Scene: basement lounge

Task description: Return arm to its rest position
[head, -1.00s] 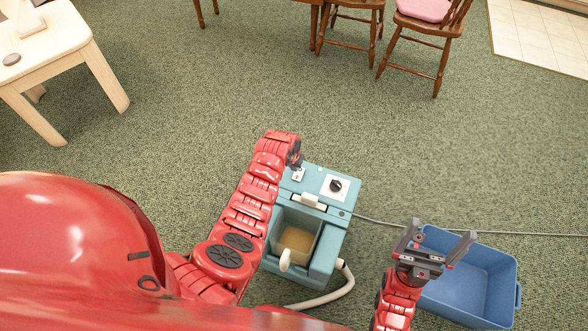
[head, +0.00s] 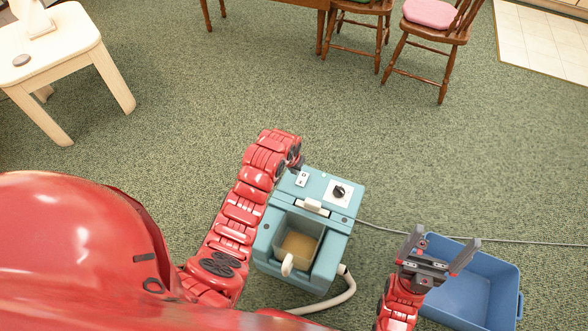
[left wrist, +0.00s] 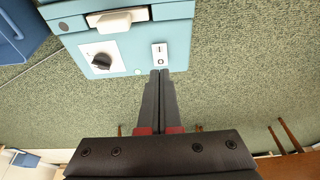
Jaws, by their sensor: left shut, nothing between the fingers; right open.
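My left arm reaches out beside the left edge of a teal machine. Its gripper shows only as a dark bit at the arm's end (head: 298,160) in the head view. In the left wrist view the left gripper (left wrist: 160,74) is shut and empty, fingertips close in the picture to the machine's white I/O switch (left wrist: 160,54); I cannot tell whether they touch. The machine (head: 328,177) has a dark knob (head: 340,191), a white handle and a bin of brownish liquid.
The blue tub (head: 506,285) stands right of the machine. A pale hose (head: 338,298) and a thin grey cable (head: 400,233) lie on the green carpet. A light wooden table (head: 70,48) stands at upper left, chairs (head: 425,47) at the top. Carpet beyond the machine is clear.

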